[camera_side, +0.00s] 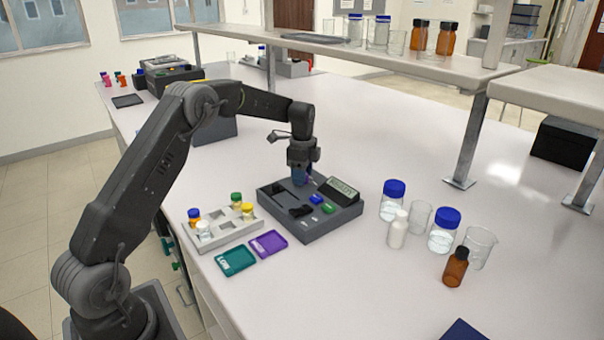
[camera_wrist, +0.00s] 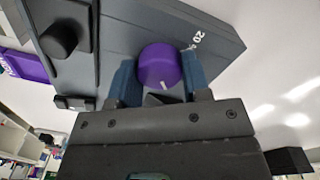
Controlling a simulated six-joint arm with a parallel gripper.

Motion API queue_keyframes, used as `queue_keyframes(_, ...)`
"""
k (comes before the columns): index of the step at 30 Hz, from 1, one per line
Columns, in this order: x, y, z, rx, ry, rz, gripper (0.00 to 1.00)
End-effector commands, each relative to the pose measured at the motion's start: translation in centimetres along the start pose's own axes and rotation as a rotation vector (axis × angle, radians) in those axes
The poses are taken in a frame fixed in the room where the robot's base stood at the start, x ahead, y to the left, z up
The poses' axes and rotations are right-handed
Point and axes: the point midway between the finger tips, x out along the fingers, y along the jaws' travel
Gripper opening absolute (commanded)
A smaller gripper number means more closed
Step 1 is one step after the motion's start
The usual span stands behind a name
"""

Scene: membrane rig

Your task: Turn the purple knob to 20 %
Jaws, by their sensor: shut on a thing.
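The purple knob (camera_wrist: 160,64) sits on the dark grey rig (camera_wrist: 112,20) in the wrist view. A short white line shows on the knob's lower edge. My gripper (camera_side: 303,177) points down over the back part of the rig (camera_side: 318,228) in the side view. Its two blue fingers are shut on the knob, one on each side. A white "20" label shows on the rig beside the right finger in the wrist view, with the rest of it partly covered. In the side view my fingers hide most of the knob.
The rig bears a display (camera_side: 342,187), a blue button (camera_side: 316,199) and a green button (camera_side: 328,208). A vial tray (camera_side: 224,238), a teal card (camera_side: 236,260) and a purple card (camera_side: 268,243) lie to the left and front. Bottles and beakers (camera_side: 480,247) stand to the right.

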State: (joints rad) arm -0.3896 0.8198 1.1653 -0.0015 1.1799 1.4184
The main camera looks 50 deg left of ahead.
Motion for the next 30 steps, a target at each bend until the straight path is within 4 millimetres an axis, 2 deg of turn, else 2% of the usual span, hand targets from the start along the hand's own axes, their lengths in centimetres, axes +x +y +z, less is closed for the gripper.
queue_keyframes(8, -0.03, 0.04, -0.01, -0.042, 0.002, 0.003, 0.2)
queue_keyframes(13, -0.03, 0.02, -0.02, -0.131, 0.006, 0.004, 0.2)
queue_keyframes(30, -0.02, 0.0, -0.01, -0.65, 0.019, 0.004, 0.2)
